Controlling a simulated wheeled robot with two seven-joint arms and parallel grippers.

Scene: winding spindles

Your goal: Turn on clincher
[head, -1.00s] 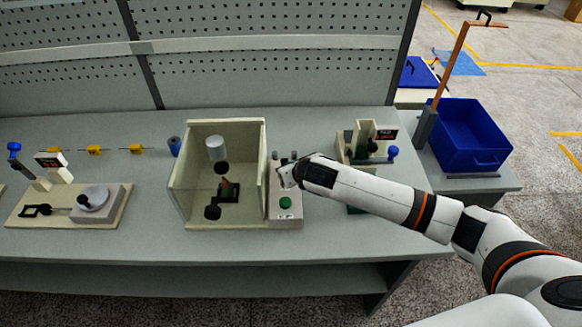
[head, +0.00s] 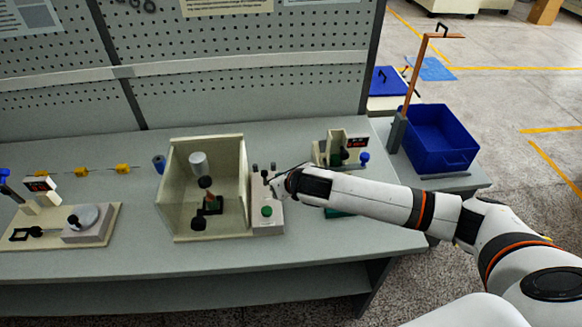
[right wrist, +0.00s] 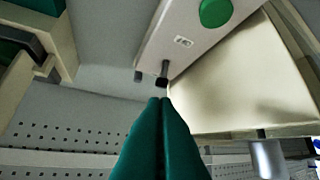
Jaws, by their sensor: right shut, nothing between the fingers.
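The clincher appears to be the cream open-fronted box (head: 176,212) with a grey control box (head: 268,225) on its right side. The control box carries a green button (head: 267,211) and small dark toggle switches (head: 255,168) towards its back. My right gripper (head: 274,186) is at the right edge of the control box, near the switches. In the right wrist view, my teal fingers (right wrist: 165,100) are shut and empty. Their tips are close to a black-tipped switch (right wrist: 162,81); I cannot tell whether they touch it. The green button (right wrist: 215,12) also shows there. My left gripper is out of view.
Another fixture with a blue knob (head: 364,157) stands behind my right arm. A blue bin (head: 440,145) sits at right. The table front is clear.

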